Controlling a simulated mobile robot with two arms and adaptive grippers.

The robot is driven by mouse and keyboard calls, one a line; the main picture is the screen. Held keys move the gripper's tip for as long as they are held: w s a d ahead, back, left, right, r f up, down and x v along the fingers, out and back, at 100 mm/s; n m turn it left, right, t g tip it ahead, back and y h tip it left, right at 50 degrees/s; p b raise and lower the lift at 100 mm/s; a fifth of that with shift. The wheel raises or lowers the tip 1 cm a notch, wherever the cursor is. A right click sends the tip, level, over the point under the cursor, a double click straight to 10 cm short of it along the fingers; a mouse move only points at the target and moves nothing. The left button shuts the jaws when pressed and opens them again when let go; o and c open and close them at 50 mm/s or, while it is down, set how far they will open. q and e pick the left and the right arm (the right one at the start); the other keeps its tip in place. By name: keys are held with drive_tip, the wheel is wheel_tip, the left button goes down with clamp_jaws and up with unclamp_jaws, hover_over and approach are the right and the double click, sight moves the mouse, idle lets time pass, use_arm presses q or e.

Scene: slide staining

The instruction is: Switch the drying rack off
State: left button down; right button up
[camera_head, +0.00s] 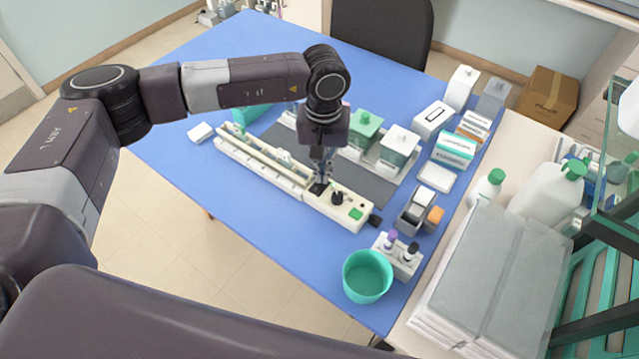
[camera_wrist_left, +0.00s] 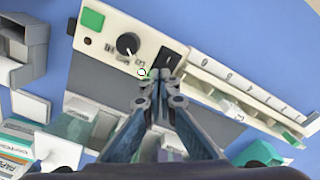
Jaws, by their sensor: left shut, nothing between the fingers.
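The drying rack (camera_head: 262,165) is a long cream unit on the blue table, and its slotted rails also show in the left wrist view (camera_wrist_left: 240,75). Its control box (camera_head: 318,207) is at the right end. The box has a green square button (camera_wrist_left: 93,20), a black knob (camera_wrist_left: 127,44) with small unreadable labels, and a dark panel (camera_wrist_left: 172,55). My left gripper (camera_wrist_left: 152,76) is shut and empty. It points down at the box's edge, near the knob and dark panel. Whether its tips touch the box I cannot tell. My right gripper is not in view.
A teal cup (camera_head: 367,276) and a white holder with capped vials (camera_head: 397,255) stand to the right of the control box. Green- and white-lidded jars (camera_head: 364,128) stand behind the rack on a grey mat. The blue table in front of the rack is clear.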

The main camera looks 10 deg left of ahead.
use_arm(q)
drive_tip(key=shift+f+b, duration=0.4)
drive_tip(key=shift+f, duration=0.05)
drive_tip(key=shift+r, duration=0.15)
drive_tip(key=shift+r+p, duration=1.1)
drive_tip(key=shift+r, duration=2.35)
